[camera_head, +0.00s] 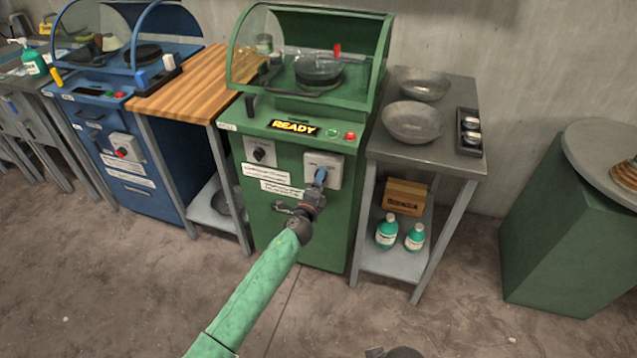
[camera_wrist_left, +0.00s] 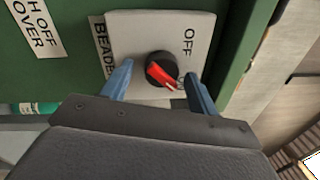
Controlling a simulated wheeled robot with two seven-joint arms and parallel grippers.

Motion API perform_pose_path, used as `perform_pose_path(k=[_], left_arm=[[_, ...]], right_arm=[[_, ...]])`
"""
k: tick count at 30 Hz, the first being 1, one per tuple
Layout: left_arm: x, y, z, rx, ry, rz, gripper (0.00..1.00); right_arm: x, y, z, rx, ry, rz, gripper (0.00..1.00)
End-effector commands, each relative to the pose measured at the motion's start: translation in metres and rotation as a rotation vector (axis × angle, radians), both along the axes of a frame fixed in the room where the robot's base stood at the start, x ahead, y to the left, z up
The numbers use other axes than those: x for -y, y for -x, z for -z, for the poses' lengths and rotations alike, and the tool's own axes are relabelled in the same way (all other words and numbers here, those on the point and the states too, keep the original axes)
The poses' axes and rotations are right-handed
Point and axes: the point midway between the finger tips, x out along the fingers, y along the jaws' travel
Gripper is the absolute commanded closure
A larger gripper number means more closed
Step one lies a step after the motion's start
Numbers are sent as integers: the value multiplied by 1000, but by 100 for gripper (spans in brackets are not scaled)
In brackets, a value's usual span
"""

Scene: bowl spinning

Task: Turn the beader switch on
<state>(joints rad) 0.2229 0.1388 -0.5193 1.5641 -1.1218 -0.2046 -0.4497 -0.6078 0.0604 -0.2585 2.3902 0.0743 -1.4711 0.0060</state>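The beader switch is a black round knob with a red pointer (camera_wrist_left: 162,71) on a light grey plate (camera_head: 334,161) on the green machine (camera_head: 272,212). The wrist view shows "OFF" printed right of the knob and part of "BEADE" at left. The pointer slants from upper left to lower right, its white-marked end at lower right. My left gripper (camera_head: 319,182) is in front of the plate and hides the knob in the head view. In the left wrist view its blue fingers (camera_wrist_left: 156,78) are apart, one either side of the knob, with gaps visible.
A second knob plate (camera_head: 260,152) is left of the beader plate. A "READY" display (camera_head: 295,127) and green and red buttons sit above. A steel table (camera_head: 459,96) with bowls stands at right, a wooden-topped table (camera_head: 198,84) at left. The front floor is clear.

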Motion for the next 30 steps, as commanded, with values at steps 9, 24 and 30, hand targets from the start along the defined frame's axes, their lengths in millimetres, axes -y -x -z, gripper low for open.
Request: perform_pose_path(k=[9, 24, 30], left_arm=[[-5, 12, 2, -1, 1, -1, 40], [-23, 71, 6, 0, 0, 0, 40], [-24, 74, 6, 0, 0, 0, 40]], right_arm=[[0, -2, 1, 7, -2, 0, 100], [-13, -8, 10, 38, -29, -11, 100], [-13, -6, 12, 34, -29, -11, 100]])
